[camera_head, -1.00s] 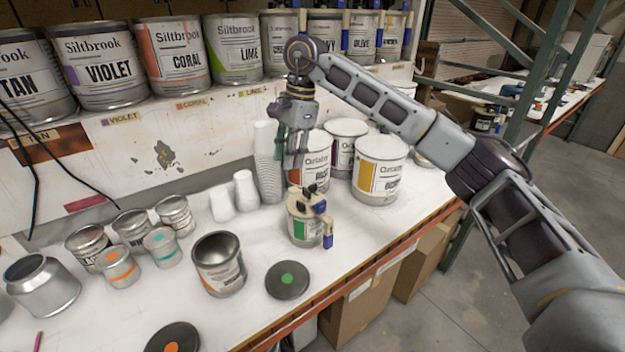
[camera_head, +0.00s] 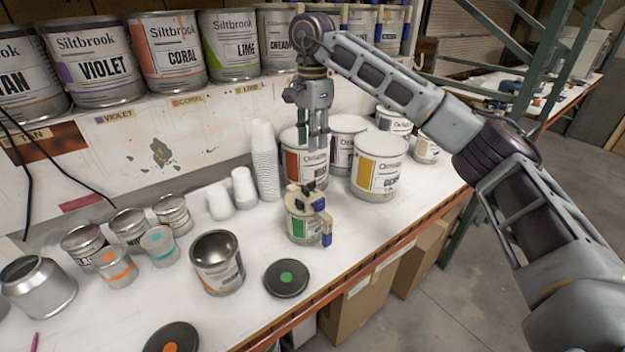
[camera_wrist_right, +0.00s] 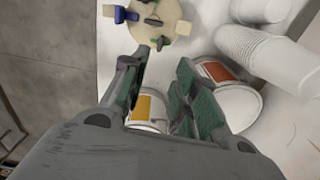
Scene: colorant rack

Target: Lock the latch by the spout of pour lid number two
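A small can with a green label (camera_head: 301,226) stands on the bench and wears a cream pour lid (camera_head: 303,197). The lid has dark latch parts on top and a blue piece (camera_head: 326,238) at its right side. In the right wrist view the lid (camera_wrist_right: 168,14) shows at the top, with a dark latch part (camera_wrist_right: 161,42) at its near edge and a blue piece (camera_wrist_right: 124,15) at left. No lid number is readable. My right gripper (camera_head: 312,142) hangs above and behind the can, pointing down. Its fingers (camera_wrist_right: 162,72) are apart and empty. My left gripper is out of view.
White buckets with orange (camera_head: 290,166) and yellow (camera_head: 379,166) labels stand behind the can. Stacked white cups (camera_head: 265,163) stand left of them. An open can (camera_head: 217,264) and a black disc with a green dot (camera_head: 286,279) lie front left. Shelved paint cans line the back.

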